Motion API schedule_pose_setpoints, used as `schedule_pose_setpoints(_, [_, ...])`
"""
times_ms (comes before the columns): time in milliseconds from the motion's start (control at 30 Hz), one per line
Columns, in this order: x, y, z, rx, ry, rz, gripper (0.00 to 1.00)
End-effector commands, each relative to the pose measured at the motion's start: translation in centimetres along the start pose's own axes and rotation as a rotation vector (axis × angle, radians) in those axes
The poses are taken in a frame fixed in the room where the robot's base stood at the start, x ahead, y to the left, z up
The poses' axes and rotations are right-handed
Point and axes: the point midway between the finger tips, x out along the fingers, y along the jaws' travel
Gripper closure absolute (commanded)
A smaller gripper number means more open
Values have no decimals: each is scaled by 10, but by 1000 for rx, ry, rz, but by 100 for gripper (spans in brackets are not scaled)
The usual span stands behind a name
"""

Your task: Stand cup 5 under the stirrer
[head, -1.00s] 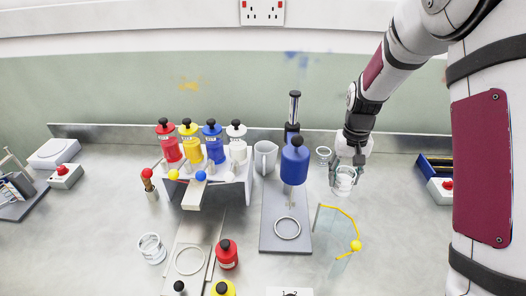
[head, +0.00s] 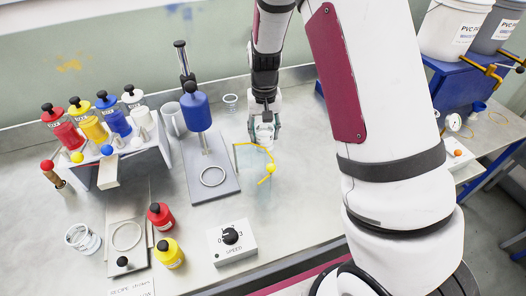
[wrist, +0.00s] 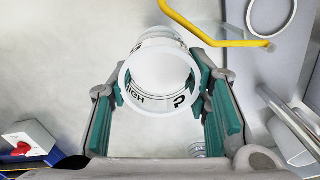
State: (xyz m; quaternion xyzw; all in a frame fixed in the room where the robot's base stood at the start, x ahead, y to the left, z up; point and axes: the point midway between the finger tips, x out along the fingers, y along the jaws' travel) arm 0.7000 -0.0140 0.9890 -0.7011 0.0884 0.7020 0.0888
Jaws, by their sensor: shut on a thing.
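My gripper (head: 264,125) is shut on a clear cup (wrist: 160,75) with a white band. In the wrist view the band reads HIGH, with a digit I cannot make out for sure. In the head view the held cup (head: 264,135) is right of the stirrer, mostly covered by the fingers. The stirrer (head: 196,112) is a blue body on a black-topped post, over a grey base plate (head: 226,186) with a white ring (head: 213,176). The ring stands empty; it also shows in the wrist view (wrist: 271,30).
A clear guard with a yellow edge (head: 270,169) stands between the held cup and the stirrer plate. Other clear cups stand behind (head: 231,103) and at front left (head: 83,238). A bottle rack (head: 108,172) is left. A STIRRER dial box (head: 231,243) stands in front.

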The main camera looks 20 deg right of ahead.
Motion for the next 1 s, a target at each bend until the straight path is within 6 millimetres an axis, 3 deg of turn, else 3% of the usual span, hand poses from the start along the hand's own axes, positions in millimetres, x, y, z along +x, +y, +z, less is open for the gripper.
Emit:
schedule_pose_setpoints(100, [24, 1, 1, 0, -3, 2, 91])
schedule_pose_setpoints(367, [48, 0, 0, 0, -1, 1, 91])
schedule_pose_setpoints(600, [80, 1, 0, -1, -1, 1, 91])
schedule_pose_setpoints(1000, [86, 0, -1, -1, 1, 0, 91])
